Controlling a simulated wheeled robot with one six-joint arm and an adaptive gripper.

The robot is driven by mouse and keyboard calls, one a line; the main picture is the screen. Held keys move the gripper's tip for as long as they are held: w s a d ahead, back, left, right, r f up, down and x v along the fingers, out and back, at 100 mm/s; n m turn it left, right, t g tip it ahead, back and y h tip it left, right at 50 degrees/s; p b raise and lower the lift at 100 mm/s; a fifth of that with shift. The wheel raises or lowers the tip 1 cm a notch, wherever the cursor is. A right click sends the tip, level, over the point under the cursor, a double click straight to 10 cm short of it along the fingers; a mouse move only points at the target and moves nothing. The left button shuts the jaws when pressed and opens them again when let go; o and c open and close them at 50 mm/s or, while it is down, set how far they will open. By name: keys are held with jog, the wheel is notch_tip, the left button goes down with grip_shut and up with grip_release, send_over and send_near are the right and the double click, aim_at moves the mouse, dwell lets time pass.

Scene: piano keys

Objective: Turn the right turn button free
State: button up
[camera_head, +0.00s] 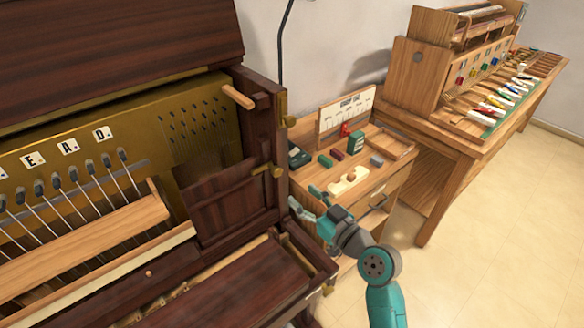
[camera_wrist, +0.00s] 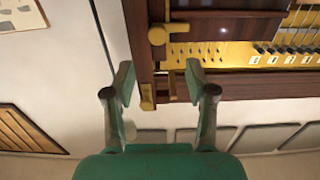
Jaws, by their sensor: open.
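On the dark right post of the upright piano are two brass fittings. The lower one is a brass turn button (camera_head: 268,170) with an arm reaching left over the panel edge; in the wrist view, which is upside down, it shows (camera_wrist: 157,35) above my fingertips. The upper brass fitting (camera_head: 284,108) shows in the wrist view (camera_wrist: 147,95) between my fingers. I cannot tell for sure which is the one named. My gripper (camera_head: 310,203) is open and empty, to the right of the post and apart from it; it also shows in the wrist view (camera_wrist: 159,82).
A wooden peg (camera_head: 238,97) sticks out near the post's top. A small wooden cabinet (camera_head: 372,190) with several small items stands right of the piano. A longer bench (camera_head: 455,148) stands farther right. The pale floor (camera_head: 480,250) at the right is clear.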

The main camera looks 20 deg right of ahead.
aim_at(279, 173)
jog(key=x, duration=1.1)
jog(key=shift+d+r, duration=0.15)
jog(key=shift+d, duration=0.05)
grip_shut()
